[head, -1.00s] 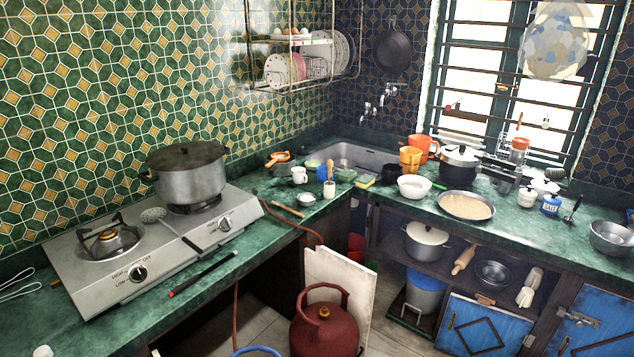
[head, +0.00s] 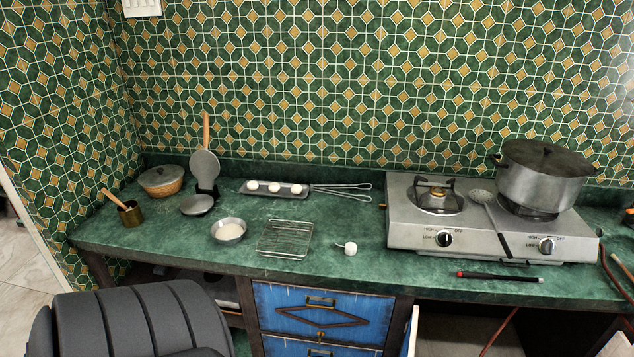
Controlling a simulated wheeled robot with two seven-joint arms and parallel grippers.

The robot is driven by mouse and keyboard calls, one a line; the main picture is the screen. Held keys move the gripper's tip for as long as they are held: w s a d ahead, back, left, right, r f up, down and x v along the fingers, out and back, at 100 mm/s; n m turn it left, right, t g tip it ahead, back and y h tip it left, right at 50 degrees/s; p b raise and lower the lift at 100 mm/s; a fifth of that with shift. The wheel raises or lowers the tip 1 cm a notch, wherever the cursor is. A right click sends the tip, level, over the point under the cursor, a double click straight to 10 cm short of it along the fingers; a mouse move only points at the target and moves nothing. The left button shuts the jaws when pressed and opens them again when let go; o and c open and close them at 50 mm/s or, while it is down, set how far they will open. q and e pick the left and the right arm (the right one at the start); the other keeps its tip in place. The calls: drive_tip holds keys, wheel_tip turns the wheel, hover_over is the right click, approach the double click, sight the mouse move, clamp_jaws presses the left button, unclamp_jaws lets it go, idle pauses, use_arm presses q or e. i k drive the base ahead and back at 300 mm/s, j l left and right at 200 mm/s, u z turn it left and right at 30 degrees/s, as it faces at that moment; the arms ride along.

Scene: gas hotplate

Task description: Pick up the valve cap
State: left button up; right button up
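A small white cap (head: 350,248) with a thin strap or tab on its left side stands on the green counter (head: 375,274), near the front edge. I take it to be the valve cap. It is between the wire rack and the gas hotplate (head: 410,238), apart from both. Neither of my grippers shows in the head view.
A wire rack (head: 285,238) and a metal bowl (head: 228,231) are left of the cap. A tray (head: 262,187) with white balls and tongs (head: 342,189) lie behind. A pot (head: 541,177) stands on the hotplate, with a black-and-red stick (head: 500,276) in front. Counter around the cap is clear.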

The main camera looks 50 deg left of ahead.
sight(350, 248)
drive_tip(key=u, duration=1.4)
drive_tip(key=z, duration=2)
drive_tip(key=u, duration=2)
